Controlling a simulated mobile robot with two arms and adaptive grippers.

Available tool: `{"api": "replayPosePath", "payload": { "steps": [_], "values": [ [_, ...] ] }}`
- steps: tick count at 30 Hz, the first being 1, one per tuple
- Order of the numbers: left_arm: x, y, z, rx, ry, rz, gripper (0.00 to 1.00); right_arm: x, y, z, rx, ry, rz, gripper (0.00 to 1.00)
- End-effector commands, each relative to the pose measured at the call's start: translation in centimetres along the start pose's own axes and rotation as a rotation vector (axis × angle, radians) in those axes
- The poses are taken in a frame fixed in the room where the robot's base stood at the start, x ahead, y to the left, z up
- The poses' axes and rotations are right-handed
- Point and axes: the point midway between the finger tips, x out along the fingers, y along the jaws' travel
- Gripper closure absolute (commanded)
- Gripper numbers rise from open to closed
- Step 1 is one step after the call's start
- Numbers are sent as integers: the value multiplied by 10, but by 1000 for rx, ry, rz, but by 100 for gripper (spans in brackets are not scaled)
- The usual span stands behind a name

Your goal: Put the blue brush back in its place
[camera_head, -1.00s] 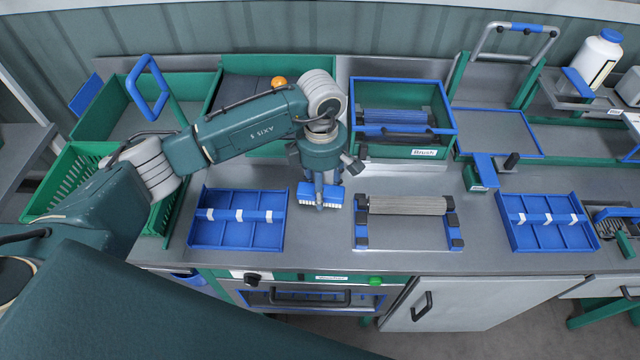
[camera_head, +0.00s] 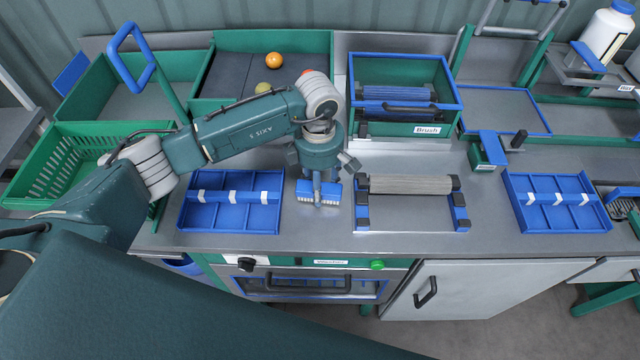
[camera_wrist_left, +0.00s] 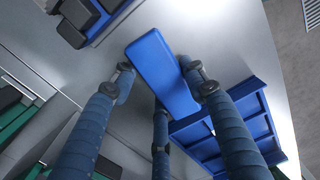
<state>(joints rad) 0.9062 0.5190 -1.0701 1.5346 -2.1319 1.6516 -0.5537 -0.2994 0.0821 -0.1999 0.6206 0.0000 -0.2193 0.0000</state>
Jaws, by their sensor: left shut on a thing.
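My left gripper (camera_head: 319,178) is shut on the blue brush (camera_head: 326,194), which has pale bristles along its lower front edge. It holds the brush above the counter, between the left blue divided tray (camera_head: 205,214) and a roller stand (camera_head: 460,206). The left wrist view shows the brush's smooth blue back (camera_wrist_left: 160,68) between the fingers (camera_wrist_left: 158,85). A green bin with a blue rim, labelled "Brush" (camera_head: 428,130), stands behind to the right, with blue and dark items inside. My right gripper is not in view.
Another blue divided tray (camera_head: 553,212) lies on the right. Green crates (camera_head: 290,43) stand at the back left, one holding round fruit. A washer front (camera_head: 300,284) is below the counter edge. Bare counter (camera_head: 420,150) lies between the bin and the roller stand.

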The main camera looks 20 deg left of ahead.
Motion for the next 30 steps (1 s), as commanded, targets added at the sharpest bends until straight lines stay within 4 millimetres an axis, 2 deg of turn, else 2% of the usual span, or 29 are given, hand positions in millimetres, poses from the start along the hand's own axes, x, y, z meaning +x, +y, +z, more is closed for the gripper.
{"api": "replayPosePath", "payload": {
  "steps": [17, 30],
  "values": [
    [0, 0, 0, 0, 0, 0, 81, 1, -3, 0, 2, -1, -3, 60],
    [7, 0, 0, 1, 0, 0, 81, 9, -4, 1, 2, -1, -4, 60]
  ]
}}
